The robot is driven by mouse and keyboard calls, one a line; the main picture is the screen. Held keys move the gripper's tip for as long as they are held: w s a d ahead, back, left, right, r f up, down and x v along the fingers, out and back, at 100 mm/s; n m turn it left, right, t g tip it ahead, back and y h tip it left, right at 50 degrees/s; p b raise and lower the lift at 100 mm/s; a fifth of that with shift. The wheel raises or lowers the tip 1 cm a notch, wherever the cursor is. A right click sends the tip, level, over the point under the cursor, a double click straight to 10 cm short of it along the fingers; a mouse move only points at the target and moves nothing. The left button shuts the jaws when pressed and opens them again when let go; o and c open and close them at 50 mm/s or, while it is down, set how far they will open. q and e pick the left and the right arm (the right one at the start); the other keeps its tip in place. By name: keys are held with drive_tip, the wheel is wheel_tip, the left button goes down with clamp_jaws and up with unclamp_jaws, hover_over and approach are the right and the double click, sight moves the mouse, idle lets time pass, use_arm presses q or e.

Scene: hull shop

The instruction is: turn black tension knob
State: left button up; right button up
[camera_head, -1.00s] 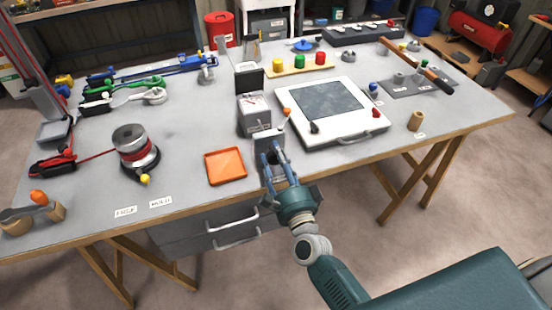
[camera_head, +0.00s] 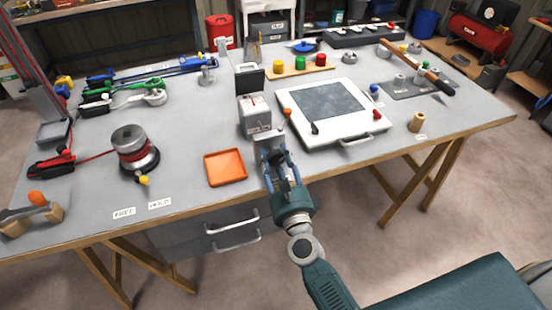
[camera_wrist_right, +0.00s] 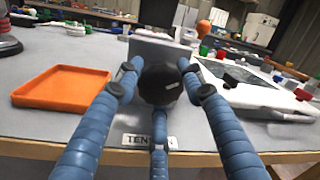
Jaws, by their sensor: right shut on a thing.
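The black tension knob (camera_wrist_right: 160,85) shows in the right wrist view as a dark, faceted round knob with a small white mark. It sits at the front of a grey box near the table's front edge. A label starting "TEN" (camera_wrist_right: 148,141) is below it, partly covered by a finger. My right gripper (camera_wrist_right: 160,82) has its blue fingers around the knob and is shut on it. In the head view the right gripper (camera_head: 276,160) is at the front of the grey box (camera_head: 268,137) and hides most of the knob. My left gripper is not in view.
An orange tray (camera_head: 226,168) lies just left of the gripper. A white framed panel (camera_head: 350,137) is close on the right. A grey gauge box (camera_head: 254,115) and an orange-tipped lever (camera_head: 287,113) stand just behind.

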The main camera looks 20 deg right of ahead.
drive_tip(key=shift+m, duration=0.3)
drive_tip(key=o, duration=1.2)
drive_tip(key=s, duration=1.2)
drive_tip(key=shift+a+f, duration=0.3)
drive_tip(key=shift+f, duration=0.05)
